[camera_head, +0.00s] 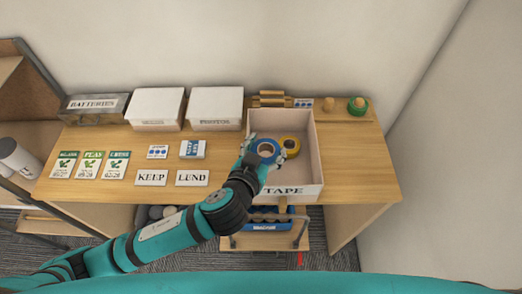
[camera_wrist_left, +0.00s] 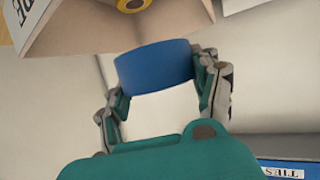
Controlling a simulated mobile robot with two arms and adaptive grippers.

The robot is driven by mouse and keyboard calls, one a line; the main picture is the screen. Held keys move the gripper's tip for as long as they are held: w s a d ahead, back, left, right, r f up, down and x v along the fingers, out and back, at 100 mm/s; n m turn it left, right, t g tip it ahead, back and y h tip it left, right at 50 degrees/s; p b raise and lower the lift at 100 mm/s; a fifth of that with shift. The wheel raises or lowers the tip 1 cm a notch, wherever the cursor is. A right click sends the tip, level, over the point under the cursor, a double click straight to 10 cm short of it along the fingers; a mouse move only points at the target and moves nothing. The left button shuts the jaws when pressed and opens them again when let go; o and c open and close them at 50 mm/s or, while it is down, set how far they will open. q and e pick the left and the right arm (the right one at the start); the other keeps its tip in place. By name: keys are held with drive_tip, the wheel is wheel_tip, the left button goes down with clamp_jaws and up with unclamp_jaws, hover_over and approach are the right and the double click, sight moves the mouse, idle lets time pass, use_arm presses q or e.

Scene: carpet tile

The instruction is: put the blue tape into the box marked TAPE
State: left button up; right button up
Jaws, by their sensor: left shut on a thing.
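The blue tape (camera_head: 266,151) is a roll held in my left gripper (camera_head: 266,158). In the left wrist view the blue tape (camera_wrist_left: 155,66) sits between the two fingers of the gripper (camera_wrist_left: 160,85), which are shut on it. In the head view the tape shows over the left part of the open box marked TAPE (camera_head: 315,150); I cannot tell its height above the box floor. A yellow tape roll (camera_head: 290,146) lies inside the box. The box also shows at the top left of the left wrist view (camera_wrist_left: 70,30). My right gripper is not in view.
Left of the box are white closed boxes, one marked PHOTOS (camera_head: 216,108), and a BATTERIES box (camera_head: 94,106). KEEP (camera_head: 151,178) and LEND (camera_head: 192,178) cards and seed packets (camera_head: 90,165) lie on the table. A green-and-wood item (camera_head: 357,106) stands at back right. The table's right end (camera_head: 355,165) is clear.

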sight(261, 150)
use_arm(q)
drive_tip(key=shift+w+a+f, duration=0.1)
drive_tip(key=shift+w+a, duration=0.4)
drive_tip(key=shift+w, duration=0.3)
drive_tip(key=f+b, duration=0.3)
drive_tip(key=shift+w+a+f+b, duration=0.15)
drive_tip(key=shift+w+f+b, duration=0.1)
drive_tip(key=shift+f+b, duration=0.15)
drive_tip(key=shift+r, duration=0.15)
drive_tip(key=shift+s, duration=0.1)
drive_tip(key=shift+f, duration=0.35)
drive_tip(key=o, duration=1.2)
drive_tip(key=shift+r, duration=0.1)
